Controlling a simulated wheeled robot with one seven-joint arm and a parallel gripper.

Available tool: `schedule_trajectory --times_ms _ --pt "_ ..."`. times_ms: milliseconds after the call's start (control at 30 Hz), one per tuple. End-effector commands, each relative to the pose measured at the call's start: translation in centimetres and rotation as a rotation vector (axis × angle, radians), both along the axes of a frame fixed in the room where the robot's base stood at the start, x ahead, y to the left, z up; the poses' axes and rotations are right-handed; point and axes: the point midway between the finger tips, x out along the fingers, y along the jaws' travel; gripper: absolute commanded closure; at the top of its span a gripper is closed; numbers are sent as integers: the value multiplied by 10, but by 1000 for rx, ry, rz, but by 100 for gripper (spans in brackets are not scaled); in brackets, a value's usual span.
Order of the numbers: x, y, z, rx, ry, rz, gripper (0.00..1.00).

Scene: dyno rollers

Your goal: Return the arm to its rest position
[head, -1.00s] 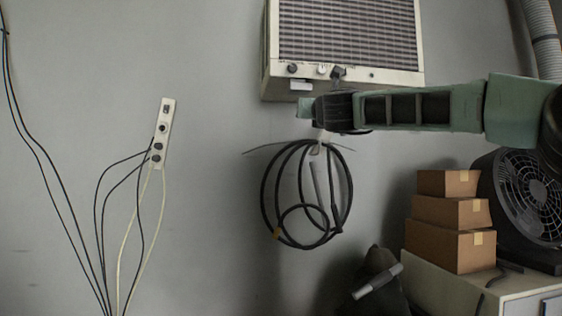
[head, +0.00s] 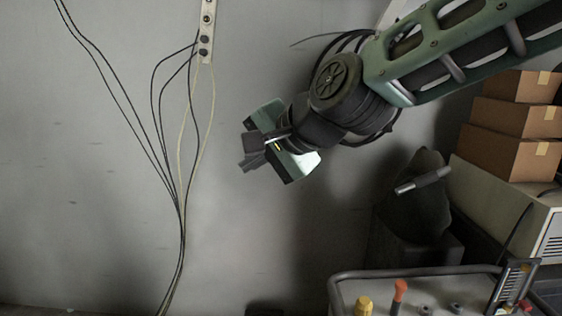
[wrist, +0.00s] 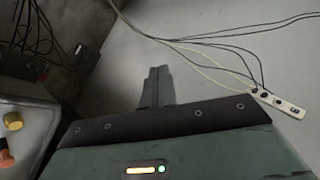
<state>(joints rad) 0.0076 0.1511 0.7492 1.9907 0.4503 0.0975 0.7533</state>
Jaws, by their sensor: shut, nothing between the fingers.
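My gripper (head: 252,152) is at the end of my green and black arm, which reaches in from the upper right of the head view. It points left and slightly down in front of the grey wall. In the wrist view my gripper's dark fingers (wrist: 157,88) are together, with nothing held between them. The gripper body fills the bottom of that view, with a small lit strip on it. The gripper appears clear of the surrounding objects.
A power strip (head: 206,30) with hanging cables is on the wall. Coiled black cable is partly behind my arm. Cardboard boxes (head: 500,128) sit on a pale cabinet (head: 490,195) at right. A cart (head: 345,285) with orange- and yellow-topped items stands below.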

Motion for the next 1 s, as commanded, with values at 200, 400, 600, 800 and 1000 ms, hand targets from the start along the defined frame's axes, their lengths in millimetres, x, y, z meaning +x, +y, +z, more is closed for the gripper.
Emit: schedule_trajectory --times_ms 200,400,600,800,1000 --pt "-114 -57 -101 -505 -1 440 100" --pt "-198 -135 -155 -818 46 827 100" --pt "-241 -182 -175 -943 92 1044 100" --pt "-247 -190 -177 -962 99 1081 100" --pt "-247 -189 -177 -960 99 1078 100"
